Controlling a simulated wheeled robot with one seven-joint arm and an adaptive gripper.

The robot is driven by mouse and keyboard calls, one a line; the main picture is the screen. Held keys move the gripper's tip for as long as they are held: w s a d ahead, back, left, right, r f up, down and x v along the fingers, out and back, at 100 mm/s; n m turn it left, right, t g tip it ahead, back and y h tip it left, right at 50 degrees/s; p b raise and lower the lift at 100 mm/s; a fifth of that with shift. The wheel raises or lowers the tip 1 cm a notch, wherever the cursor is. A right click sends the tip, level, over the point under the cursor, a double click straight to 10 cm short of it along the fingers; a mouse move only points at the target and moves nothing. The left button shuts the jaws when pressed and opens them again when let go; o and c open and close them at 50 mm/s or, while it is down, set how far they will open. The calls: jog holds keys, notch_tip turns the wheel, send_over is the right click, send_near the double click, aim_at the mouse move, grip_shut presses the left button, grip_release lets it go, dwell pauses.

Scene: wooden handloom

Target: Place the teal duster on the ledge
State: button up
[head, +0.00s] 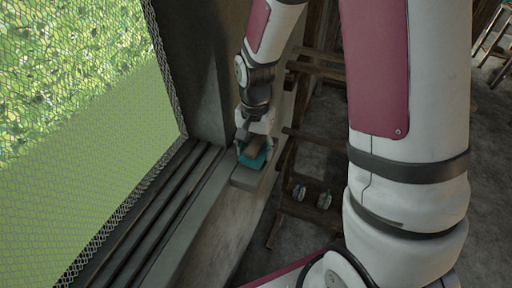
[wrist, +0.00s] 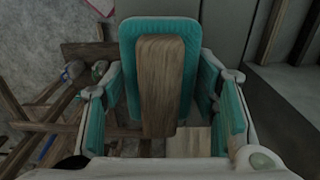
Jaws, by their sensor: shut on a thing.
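The teal duster (wrist: 128,50) has a teal body and a wooden handle block. In the wrist view it fills the space between the fingers of my gripper (wrist: 160,110), which is shut on it. In the head view my gripper (head: 256,142) holds the duster (head: 253,160) low over the ledge (head: 202,222) beside the mesh window. A grey block-like piece (head: 244,180) shows on the ledge just below the duster. I cannot tell whether the duster touches the surface, as its underside is hidden.
A mesh window (head: 90,110) with dark sill rails (head: 150,215) lies left of the ledge. A wooden frame (head: 290,180) stands to the right, with small objects (head: 311,196) on its lower bar. Bare floor (head: 312,252) shows beyond the ledge's right edge.

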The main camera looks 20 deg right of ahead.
aim_at(255, 142)
jog(key=shift+f, duration=0.15)
jog(key=o, duration=1.1)
jog(key=shift+o, duration=0.2)
notch_tip(255, 142, up, 12)
jog(key=shift+r+b, duration=0.1)
jog(key=shift+b, duration=0.55)
jog(key=s+r+n+t, duration=0.5)
jog(key=s+r+n, duration=0.4)
jog(key=s+r, duration=0.3)
jog(key=shift+s+r+t, duration=0.3)
jog(key=shift+s, duration=1.6)
